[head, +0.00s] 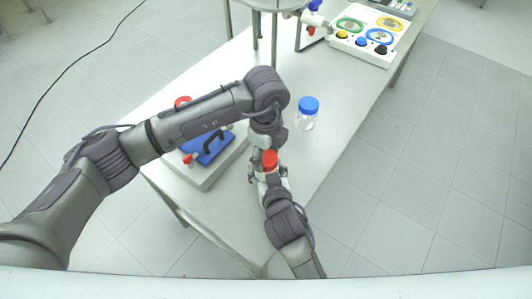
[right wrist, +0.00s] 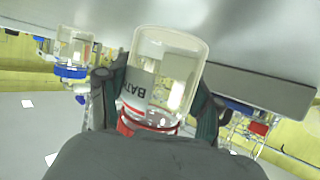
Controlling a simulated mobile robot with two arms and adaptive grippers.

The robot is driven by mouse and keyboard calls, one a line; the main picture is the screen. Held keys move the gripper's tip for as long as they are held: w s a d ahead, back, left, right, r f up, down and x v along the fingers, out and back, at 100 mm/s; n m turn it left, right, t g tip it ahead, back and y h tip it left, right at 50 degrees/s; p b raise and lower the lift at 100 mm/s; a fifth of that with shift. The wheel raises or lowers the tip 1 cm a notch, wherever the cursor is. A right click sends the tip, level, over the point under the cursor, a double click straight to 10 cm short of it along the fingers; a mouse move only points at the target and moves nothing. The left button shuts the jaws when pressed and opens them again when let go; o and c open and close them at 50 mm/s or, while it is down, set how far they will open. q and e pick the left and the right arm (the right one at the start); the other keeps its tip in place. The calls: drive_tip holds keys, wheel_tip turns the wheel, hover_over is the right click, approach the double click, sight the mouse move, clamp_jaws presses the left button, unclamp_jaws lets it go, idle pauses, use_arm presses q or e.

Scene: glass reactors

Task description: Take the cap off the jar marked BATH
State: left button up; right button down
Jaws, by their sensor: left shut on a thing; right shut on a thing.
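The jar marked BATH (right wrist: 165,70) is clear glass with a white label. It appears inverted in the right wrist view, its red cap (head: 270,158) toward the bottom of that picture. My right gripper (head: 269,178) is shut on the jar, with one finger on each side of the glass. My left gripper (head: 266,147) comes down from above and is shut at the red cap; its fingertips are partly hidden. In the head view the jar's body is mostly hidden by the grippers.
A clear jar with a blue cap (head: 308,106) stands to the right on the steel table (head: 335,135). A grey-based blue device (head: 210,150) with red knobs is at left, under my left arm. A panel with coloured rings (head: 365,40) is at the back right.

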sight(266, 157)
use_arm(q)
drive_tip(key=shift+r, duration=0.15)
idle(0.6)
drive_tip(key=shift+r, duration=0.95)
drive_tip(key=shift+r, duration=2)
use_arm(e)
drive_tip(key=shift+c, duration=0.6)
unclamp_jaws()
